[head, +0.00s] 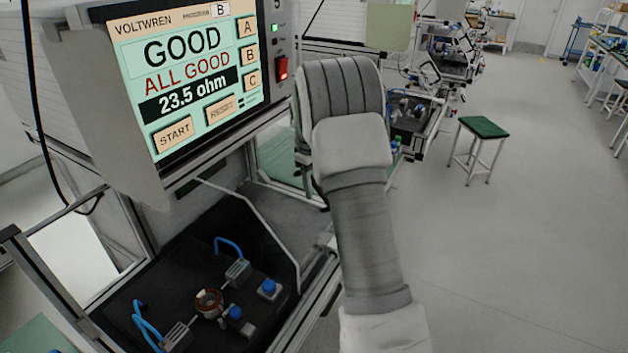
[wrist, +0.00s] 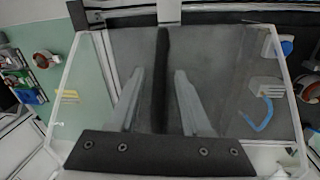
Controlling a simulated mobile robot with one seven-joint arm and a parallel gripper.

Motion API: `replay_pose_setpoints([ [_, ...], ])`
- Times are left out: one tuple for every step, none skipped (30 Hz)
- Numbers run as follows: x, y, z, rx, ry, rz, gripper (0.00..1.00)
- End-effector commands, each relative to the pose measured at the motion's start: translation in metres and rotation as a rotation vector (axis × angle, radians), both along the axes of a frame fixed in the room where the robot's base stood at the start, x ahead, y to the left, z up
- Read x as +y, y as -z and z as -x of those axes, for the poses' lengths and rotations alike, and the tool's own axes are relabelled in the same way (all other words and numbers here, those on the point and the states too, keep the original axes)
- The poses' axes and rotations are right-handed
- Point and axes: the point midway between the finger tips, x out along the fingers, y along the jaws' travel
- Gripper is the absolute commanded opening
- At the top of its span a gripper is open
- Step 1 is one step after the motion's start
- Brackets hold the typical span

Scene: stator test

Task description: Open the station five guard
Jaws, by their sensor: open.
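The station five guard is a clear panel with pale edges. In the head view its pale edge (head: 272,228) bends down beside the black test bed. In the wrist view the clear panel (wrist: 228,60) spans most of the picture. I cannot tell how far it is raised. My gripper (wrist: 157,75) is open in the wrist view. A dark upright bar (wrist: 162,55) shows between its two fingers, with gaps on both sides; I cannot tell its depth or whether it belongs to the guard. In the head view my arm hides the gripper.
The tester screen (head: 190,75) reads GOOD, 23.5 ohm, above the bed. On the black bed (head: 185,262) are a copper stator (head: 208,303), clamps with blue tubes and blue knobs (head: 269,287). A green-topped stool (head: 484,127) stands on open floor to the right.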

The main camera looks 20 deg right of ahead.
Motion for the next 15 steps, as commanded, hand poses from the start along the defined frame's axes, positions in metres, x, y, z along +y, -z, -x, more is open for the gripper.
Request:
replay_pose_setpoints([
  [0.000,-0.002,0.000,-0.001,0.000,0.000,0.48],
  [0.000,-0.004,0.000,-0.001,0.000,0.000,0.48],
  [0.001,-0.007,0.000,-0.003,0.000,0.001,0.48],
  [0.001,-0.010,0.000,-0.002,0.000,0.000,0.48],
  [0.002,-0.014,0.000,-0.002,0.000,0.000,0.48],
  [0.002,-0.021,0.000,-0.004,0.000,0.000,0.48],
  [0.003,-0.027,0.001,-0.004,0.000,0.001,0.48],
  [0.004,-0.034,0.001,-0.005,-0.001,0.001,0.48],
  [0.005,-0.043,0.001,-0.005,-0.001,0.001,0.48],
  [0.006,-0.051,0.002,-0.007,-0.001,0.001,0.48],
  [0.007,-0.058,0.003,-0.006,-0.001,0.000,0.48],
  [0.008,-0.068,0.003,-0.006,-0.001,0.000,0.48],
  [0.009,-0.076,0.003,-0.006,-0.001,0.001,0.48],
  [0.010,-0.083,0.004,-0.006,-0.001,0.000,0.48],
  [0.011,-0.093,0.005,-0.006,-0.001,0.001,0.48],
])
